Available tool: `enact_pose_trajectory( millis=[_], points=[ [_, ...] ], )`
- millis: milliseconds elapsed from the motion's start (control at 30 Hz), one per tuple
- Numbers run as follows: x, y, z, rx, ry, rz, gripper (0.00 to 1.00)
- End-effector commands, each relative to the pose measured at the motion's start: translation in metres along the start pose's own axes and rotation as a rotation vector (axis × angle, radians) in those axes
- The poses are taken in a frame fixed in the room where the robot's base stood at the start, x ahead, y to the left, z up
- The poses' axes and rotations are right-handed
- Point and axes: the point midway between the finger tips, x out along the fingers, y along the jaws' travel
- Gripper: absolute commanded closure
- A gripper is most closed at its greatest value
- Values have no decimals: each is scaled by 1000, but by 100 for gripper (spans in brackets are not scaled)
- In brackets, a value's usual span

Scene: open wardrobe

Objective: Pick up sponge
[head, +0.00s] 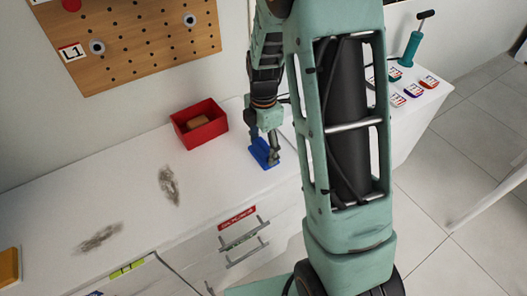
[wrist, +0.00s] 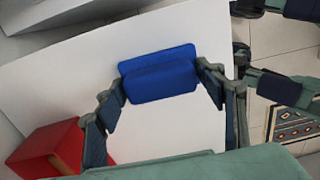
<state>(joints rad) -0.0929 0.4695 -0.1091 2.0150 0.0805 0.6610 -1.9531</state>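A blue block (wrist: 160,80) with a flat, wider part behind it is the likely sponge; in the head view the blue block (head: 264,153) lies on the white worktop. My gripper (wrist: 162,78) is over it, with its fingers spread to the left and right of the block in the wrist view. The fingertips are close to its sides; I cannot tell whether they touch. In the head view my gripper (head: 272,150) points down at the block and hides part of it.
A red box (head: 200,123) with a brownish block inside stands left of the blue block. Dark smudges (head: 168,186) mark the worktop (head: 120,200). A yellow-orange block (head: 8,266) is at the left edge. A pegboard (head: 130,40) hangs behind.

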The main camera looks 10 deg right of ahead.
Motion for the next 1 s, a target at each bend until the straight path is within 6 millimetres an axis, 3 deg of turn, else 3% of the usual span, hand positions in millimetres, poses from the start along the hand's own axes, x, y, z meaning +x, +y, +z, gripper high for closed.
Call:
enact_pose_trajectory(
  millis=[33,233,633,867,1000],
  points=[
    [0,0,0,0,0,0,44],
    [0,0,0,0,0,0,66],
    [-7,0,0,0,0,1,67],
    [-34,1,0,0,-1,2,67],
    [-65,-21,-5,1,0,3,67]
  ],
)
